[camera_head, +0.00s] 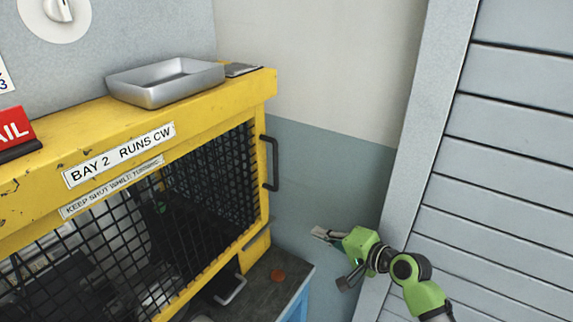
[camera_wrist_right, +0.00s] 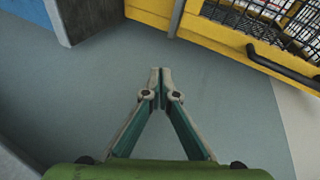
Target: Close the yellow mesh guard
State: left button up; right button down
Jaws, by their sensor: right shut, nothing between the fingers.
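The yellow mesh guard (camera_head: 265,205) has a yellow frame with black wire mesh, on the left of the head view. A black bar handle (camera_head: 270,163) is on its right side. I cannot tell for sure how far the guard stands open. My right gripper (camera_head: 320,233) is to the right of the guard, below and apart from the handle. The handle (camera_wrist_right: 285,68) and mesh (camera_wrist_right: 275,18) are at the upper right there. My left gripper is out of view.
A grey metal tray (camera_head: 168,82) stands on the yellow housing top (camera_head: 235,87). A dark bench top (camera_head: 262,285) holds a small reddish disc (camera_head: 278,275) and a lower handle (camera_head: 231,290). A grey slatted panel (camera_head: 510,150) rises behind my right arm.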

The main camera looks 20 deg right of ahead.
notch_tip(320, 180, up, 20)
jog(key=s+a+m+t+y, duration=0.1)
jog(key=a+t+y, duration=0.1)
jog(key=t+y, duration=0.15)
pick_arm(q)
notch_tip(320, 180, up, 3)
jog(key=p, duration=0.3)
pick_arm(e)
jog(key=x, duration=0.9)
jog(key=shift+w+a+f+g, duration=0.3)
jog(key=shift+a+f+g, duration=0.15)
jog(key=shift+f, duration=0.15)
